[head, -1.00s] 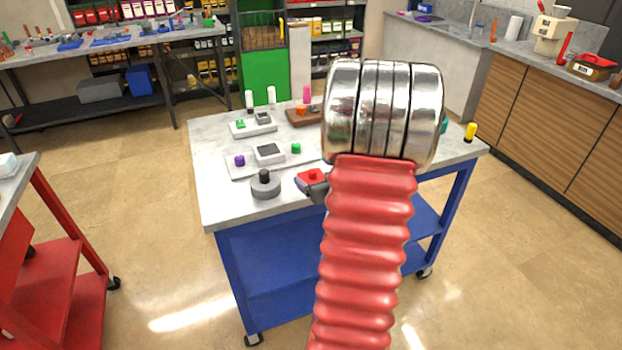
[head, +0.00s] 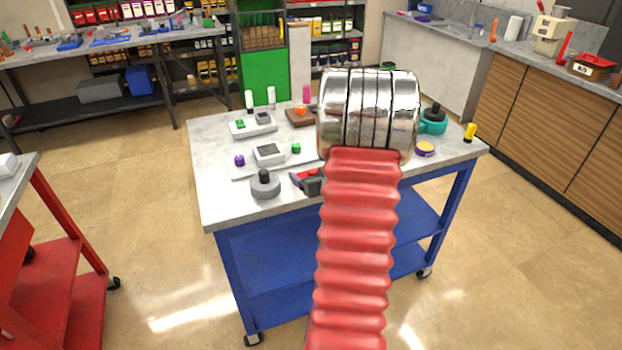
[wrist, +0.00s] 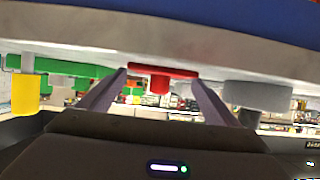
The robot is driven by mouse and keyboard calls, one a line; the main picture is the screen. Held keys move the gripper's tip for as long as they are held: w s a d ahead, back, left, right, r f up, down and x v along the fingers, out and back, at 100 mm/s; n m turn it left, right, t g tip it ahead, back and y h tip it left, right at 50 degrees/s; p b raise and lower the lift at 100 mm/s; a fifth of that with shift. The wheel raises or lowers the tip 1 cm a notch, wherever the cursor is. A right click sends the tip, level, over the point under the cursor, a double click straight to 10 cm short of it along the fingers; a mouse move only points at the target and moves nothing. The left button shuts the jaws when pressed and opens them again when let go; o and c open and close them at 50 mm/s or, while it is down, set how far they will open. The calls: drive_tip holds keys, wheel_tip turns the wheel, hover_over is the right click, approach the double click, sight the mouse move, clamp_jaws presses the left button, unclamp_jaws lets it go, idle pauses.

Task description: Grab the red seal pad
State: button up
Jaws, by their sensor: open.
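The red seal pad (wrist: 162,71) is a flat red disc with a narrower red knob, lying on the table near its front edge. The wrist view looks upside down, with the tabletop above. My gripper (wrist: 160,80) is open, its two dark fingers one on each side of the pad's knob, with gaps visible; nothing is held. In the head view, my gripper (head: 306,181) is at the front edge of the table, and only a small red part of the pad (head: 312,171) shows past it. My red ribbed arm hides part of the table.
A grey disc with a black knob (head: 265,187) stands close to the left of the pad. A teal part (head: 433,127) and a yellow-topped purple disc (head: 425,148) are at the right.

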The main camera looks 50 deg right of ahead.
sight(312, 170)
drive_tip(key=shift+c, duration=0.2)
drive_tip(key=c, duration=1.1)
drive_tip(key=shift+r, duration=0.15)
wheel_tip(312, 170, up, 10)
drive_tip(key=shift+f, duration=0.1)
idle(0.5)
